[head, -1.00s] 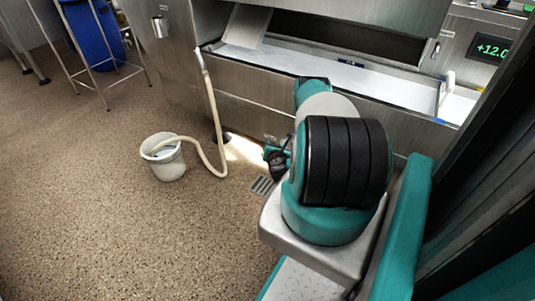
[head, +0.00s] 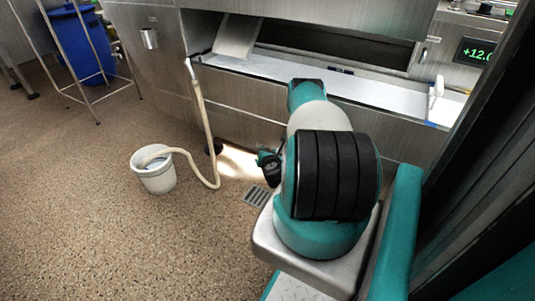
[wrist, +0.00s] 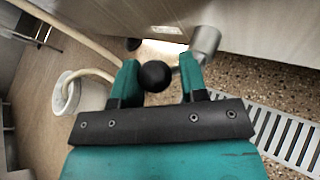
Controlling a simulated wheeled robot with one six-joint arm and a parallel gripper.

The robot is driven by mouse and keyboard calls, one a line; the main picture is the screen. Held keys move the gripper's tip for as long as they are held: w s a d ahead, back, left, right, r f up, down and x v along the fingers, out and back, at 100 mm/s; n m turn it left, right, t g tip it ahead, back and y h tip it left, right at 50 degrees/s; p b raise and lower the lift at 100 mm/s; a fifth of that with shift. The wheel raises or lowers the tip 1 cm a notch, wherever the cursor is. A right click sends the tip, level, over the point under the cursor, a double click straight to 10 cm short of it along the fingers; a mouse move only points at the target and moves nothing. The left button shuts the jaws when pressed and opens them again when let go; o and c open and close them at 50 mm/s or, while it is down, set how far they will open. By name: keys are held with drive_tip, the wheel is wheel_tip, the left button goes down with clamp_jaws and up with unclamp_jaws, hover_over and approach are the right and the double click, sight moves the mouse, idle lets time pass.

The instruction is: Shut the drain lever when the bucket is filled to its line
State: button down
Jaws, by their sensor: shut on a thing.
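The white bucket (head: 156,184) stands upright on the floor left of the steel machine, with a cream hose (head: 205,125) ending inside it. Some liquid seems to show inside; its level and any fill line cannot be made out. The bucket (wrist: 60,103) also shows at the left of the wrist view. The drain lever's round black knob (wrist: 154,76) sits between the teal fingers of my gripper (wrist: 158,82), which is shut on it. A metal pipe fitting (wrist: 207,42) is just beyond. In the head view my arm largely hides the lever.
A floor drain grate (head: 257,196) lies near my gripper and shows at right in the wrist view (wrist: 290,135). The steel machine front (head: 240,125) stands close behind. A blue bin (head: 82,48) is at the back left. The floor left and front is open.

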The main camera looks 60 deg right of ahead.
drive_tip(key=c, duration=0.8)
unclamp_jaws()
drive_tip(key=shift+w+d+r, duration=0.3)
drive_tip(key=shift+w+r, duration=0.15)
drive_tip(key=shift+s+f, duration=0.2)
drive_tip(key=shift+s, duration=0.05)
drive_tip(key=a+r+p, duration=0.1)
drive_tip(key=p, duration=0.2)
drive_tip(key=shift+s, duration=0.35)
drive_tip(key=p+v, duration=1.6)
drive_tip(key=p, duration=0.6)
drive_tip(key=shift+f+p, duration=0.3)
drive_tip(key=shift+f, duration=0.05)
drive_tip(key=shift+s+a, duration=0.1)
